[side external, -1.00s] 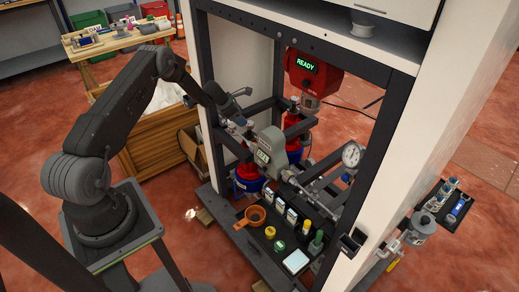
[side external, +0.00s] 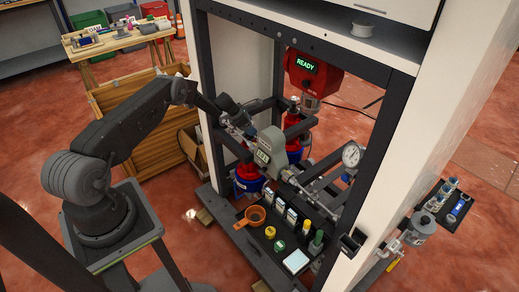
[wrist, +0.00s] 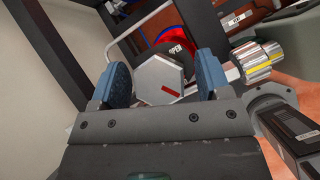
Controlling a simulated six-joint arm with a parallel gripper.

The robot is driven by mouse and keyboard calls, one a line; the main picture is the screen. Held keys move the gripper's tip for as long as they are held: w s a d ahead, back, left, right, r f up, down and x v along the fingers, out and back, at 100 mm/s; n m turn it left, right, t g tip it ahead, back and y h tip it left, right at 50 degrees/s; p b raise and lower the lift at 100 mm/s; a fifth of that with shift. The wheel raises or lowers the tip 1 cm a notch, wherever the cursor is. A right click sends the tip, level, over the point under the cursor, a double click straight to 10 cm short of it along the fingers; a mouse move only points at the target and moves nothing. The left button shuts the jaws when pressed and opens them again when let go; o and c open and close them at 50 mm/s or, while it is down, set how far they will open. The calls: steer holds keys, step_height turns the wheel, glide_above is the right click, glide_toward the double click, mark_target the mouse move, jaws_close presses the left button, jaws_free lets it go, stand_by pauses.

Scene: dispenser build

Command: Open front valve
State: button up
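My gripper (wrist: 163,78) shows its two blue finger pads apart in the wrist view. A grey hexagonal part (wrist: 160,80) with a red mark sits between and just beyond the pads, with a gap visible on the right. I cannot tell for certain which part is the front valve. In the side view, my gripper is at the pipework just left of the grey meter (side external: 264,150), and the fingertips are too small to make out.
Dark frame posts (side external: 203,90) enclose the pipework. A red unit (side external: 310,72) reads "READY". A pressure gauge (side external: 351,155) is on the right. A ribbed metal fitting (wrist: 258,60) lies close to the right finger.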

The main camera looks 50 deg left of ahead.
steer(key=c, duration=0.8)
steer(key=shift+d+n+y, duration=0.1)
steer(key=shift+n+y, duration=0.6)
steer(key=shift+n, duration=0.5)
steer(key=shift+n+y, duration=0.3)
steer(key=shift+n, duration=0.2)
steer(key=shift+n+y, duration=1)
steer(key=shift+n, duration=0.7)
steer(key=o, duration=0.9)
steer(key=shift+c, duration=0.2)
steer(key=shift+c, duration=0.5)
